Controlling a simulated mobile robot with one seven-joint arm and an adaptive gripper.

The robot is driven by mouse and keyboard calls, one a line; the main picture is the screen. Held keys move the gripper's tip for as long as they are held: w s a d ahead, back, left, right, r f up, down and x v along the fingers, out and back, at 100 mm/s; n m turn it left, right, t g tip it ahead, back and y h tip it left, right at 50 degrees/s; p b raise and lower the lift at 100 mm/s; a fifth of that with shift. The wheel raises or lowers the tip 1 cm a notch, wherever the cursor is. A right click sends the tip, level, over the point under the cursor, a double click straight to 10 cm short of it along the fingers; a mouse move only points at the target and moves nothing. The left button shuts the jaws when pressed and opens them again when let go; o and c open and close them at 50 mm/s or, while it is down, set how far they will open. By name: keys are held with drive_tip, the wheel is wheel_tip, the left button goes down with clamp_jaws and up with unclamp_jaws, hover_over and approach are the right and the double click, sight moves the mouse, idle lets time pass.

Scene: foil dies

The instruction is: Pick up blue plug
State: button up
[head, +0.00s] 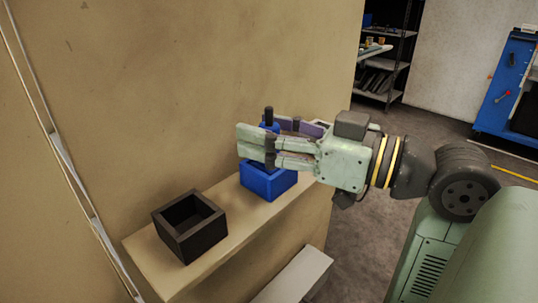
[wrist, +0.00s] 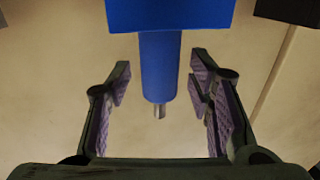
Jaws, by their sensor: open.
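The blue plug (head: 264,125) stands upright at the blue box (head: 266,182) on the narrow ledge, with a dark tip at its top. In the head view my gripper (head: 262,136) reaches in from the right, level above the box, and its near finger hides most of the plug. In the wrist view the plug (wrist: 160,68) is a blue cylinder with a small metallic end, running from the blue box (wrist: 170,14). My gripper (wrist: 161,73) is open there, one finger on each side of the plug, with visible gaps on both sides.
An open black box (head: 190,226) stands on the ledge (head: 150,262) to the left of the blue box. A tan wall (head: 190,80) rises right behind the ledge. Shelves (head: 390,65) and a blue cabinet (head: 508,80) stand far off at the right.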

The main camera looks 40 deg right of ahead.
drive_tip(key=shift+c, duration=0.2)
clamp_jaws()
idle(0.4)
